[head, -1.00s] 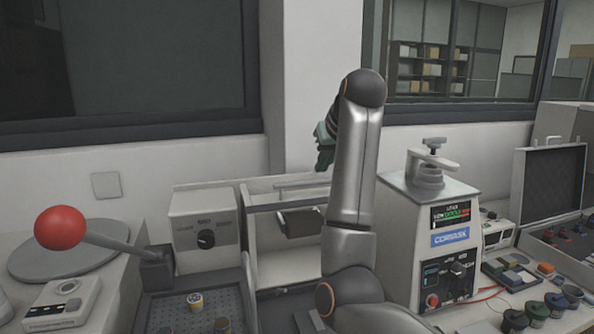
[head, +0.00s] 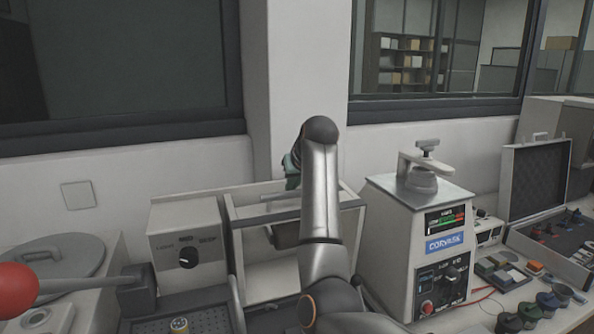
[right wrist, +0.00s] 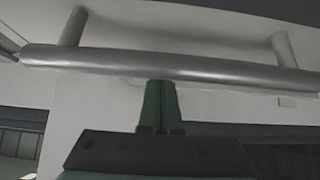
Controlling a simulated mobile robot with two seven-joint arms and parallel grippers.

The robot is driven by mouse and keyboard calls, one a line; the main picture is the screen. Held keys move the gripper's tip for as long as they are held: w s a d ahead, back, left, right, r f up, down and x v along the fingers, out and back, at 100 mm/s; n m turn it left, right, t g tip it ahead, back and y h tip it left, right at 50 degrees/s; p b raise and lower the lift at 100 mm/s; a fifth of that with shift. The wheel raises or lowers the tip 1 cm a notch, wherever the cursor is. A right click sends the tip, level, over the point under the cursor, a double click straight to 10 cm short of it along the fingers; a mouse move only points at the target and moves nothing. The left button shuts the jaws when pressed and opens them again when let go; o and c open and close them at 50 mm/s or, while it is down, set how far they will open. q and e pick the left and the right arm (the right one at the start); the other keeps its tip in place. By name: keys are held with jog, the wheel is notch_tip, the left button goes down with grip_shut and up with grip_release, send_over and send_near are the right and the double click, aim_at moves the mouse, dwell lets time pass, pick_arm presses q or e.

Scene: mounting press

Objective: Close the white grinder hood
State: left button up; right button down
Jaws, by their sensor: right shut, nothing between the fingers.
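The white grinder hood (head: 237,213) stands raised over an open white cabinet (head: 262,279) in the middle of the head view. Its grey bar handle (head: 280,196) runs across the hood's upper part, partly hidden by my right arm. My right gripper (head: 291,186), with green fingers, is at the handle and mostly hidden behind my arm. In the right wrist view the shut, empty fingers (right wrist: 160,86) point at the handle bar (right wrist: 200,68), with their tips at its lower edge. I cannot tell whether they touch it. My left gripper is not in view.
A control box with a black knob (head: 187,257) stands left of the cabinet. A red ball lever (head: 15,290) is at far left. The mounting press (head: 414,240) stands close right of my arm. An open case (head: 537,185) and small jars are farther right.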

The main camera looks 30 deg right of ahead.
aim_at(298, 199)
jog(key=shift+s+a, duration=0.25)
jog(key=shift+s, duration=0.7)
jog(key=shift+s+a, duration=0.2)
jog(key=shift+s, duration=0.75)
